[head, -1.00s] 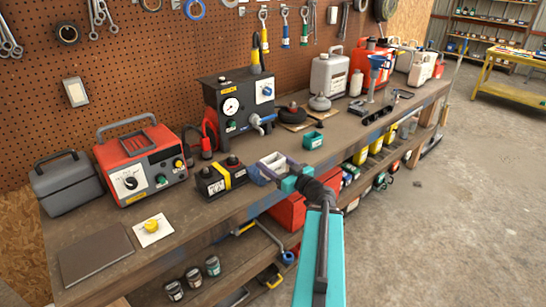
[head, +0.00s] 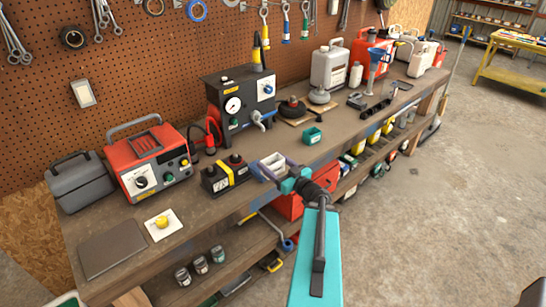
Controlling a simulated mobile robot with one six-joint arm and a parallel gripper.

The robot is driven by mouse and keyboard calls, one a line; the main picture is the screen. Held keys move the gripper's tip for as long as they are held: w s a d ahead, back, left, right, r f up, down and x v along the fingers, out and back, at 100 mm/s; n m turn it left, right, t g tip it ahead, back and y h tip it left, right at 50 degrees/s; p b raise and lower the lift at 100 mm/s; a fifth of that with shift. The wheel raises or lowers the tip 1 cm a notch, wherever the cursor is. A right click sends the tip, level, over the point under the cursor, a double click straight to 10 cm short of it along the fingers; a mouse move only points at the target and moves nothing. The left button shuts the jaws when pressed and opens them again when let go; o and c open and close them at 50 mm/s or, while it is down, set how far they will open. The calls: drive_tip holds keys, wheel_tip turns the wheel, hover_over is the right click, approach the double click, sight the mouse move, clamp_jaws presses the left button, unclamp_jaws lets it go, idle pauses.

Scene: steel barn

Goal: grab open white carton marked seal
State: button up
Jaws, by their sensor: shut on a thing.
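A small open white carton (head: 269,162) is at the front part of the workbench, right of a black battery with a yellow band. My gripper (head: 276,169) reaches in from the lower right and is shut on the carton, with its blue-grey fingers on either side. The carton looks upright with its open top up. Any marking on it is too small to read. I cannot tell whether its base touches the bench.
The battery (head: 224,177) stands close to the left. A small green open box (head: 312,136) and a black tester with a gauge (head: 240,104) are behind. A red charger (head: 150,162) stands farther left. The bench top (head: 200,212) is bare in front of the battery.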

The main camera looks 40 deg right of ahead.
sight(271, 169)
drive_tip(key=shift+s+a+r+p, duration=0.2)
drive_tip(key=shift+s+a+p, duration=0.2)
drive_tip(key=shift+p, duration=1.3)
drive_tip(key=shift+s+a+f, duration=0.15)
drive_tip(key=shift+a, duration=0.15)
drive_tip(key=shift+s+a, duration=0.55)
drive_tip(key=shift+a, duration=0.25)
